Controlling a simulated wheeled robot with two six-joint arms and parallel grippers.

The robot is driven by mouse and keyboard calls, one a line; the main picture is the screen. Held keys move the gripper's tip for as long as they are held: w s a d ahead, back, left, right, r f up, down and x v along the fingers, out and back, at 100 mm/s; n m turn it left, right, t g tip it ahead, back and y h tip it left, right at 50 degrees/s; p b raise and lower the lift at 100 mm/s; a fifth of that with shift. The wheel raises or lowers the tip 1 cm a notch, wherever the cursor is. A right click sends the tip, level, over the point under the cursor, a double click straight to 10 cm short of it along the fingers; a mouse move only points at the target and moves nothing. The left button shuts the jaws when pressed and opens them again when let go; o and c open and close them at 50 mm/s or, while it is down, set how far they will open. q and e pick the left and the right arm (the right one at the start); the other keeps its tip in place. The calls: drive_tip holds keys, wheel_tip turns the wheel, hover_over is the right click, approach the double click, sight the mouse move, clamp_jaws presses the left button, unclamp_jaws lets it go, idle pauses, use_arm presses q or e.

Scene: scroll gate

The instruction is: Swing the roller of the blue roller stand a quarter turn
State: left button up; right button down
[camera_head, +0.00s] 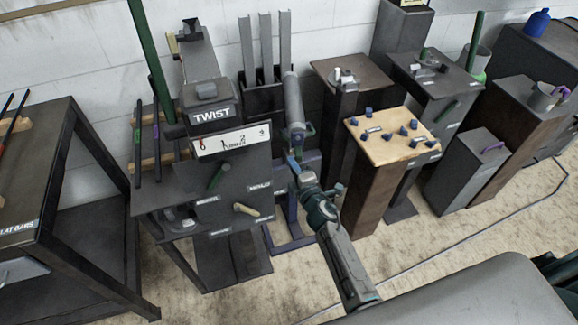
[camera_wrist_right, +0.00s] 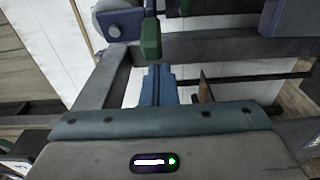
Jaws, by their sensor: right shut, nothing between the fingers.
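The blue roller stand (camera_head: 291,225) stands right of the TWIST machine in the head view, its blue-purple frame partly hidden by my right arm. A grey roller (camera_head: 293,100) rises above it, pointing away toward the wall. A small green piece (camera_head: 310,128) sits by its near end. My right gripper (camera_head: 293,160) is just below that near end, shut and empty. In the right wrist view its blue fingers (camera_wrist_right: 157,85) are together, just below a green hexagonal knob (camera_wrist_right: 150,40). I cannot tell whether they touch it. My left gripper is not in view.
The TWIST machine (camera_head: 212,115) and its dark panel with levers stand close on the left. A wooden-topped pedestal (camera_head: 375,150) with blue pieces stands to the right. A dark rack of grey channels (camera_head: 265,97) is behind.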

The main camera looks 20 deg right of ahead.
drive_tip(key=s+d+n+y+p, duration=0.1)
drive_tip(key=d+p, duration=0.1)
drive_tip(key=d, duration=0.4)
drive_tip(key=shift+d+y, duration=0.2)
drive_tip(key=shift+y, duration=0.1)
idle(0.3)
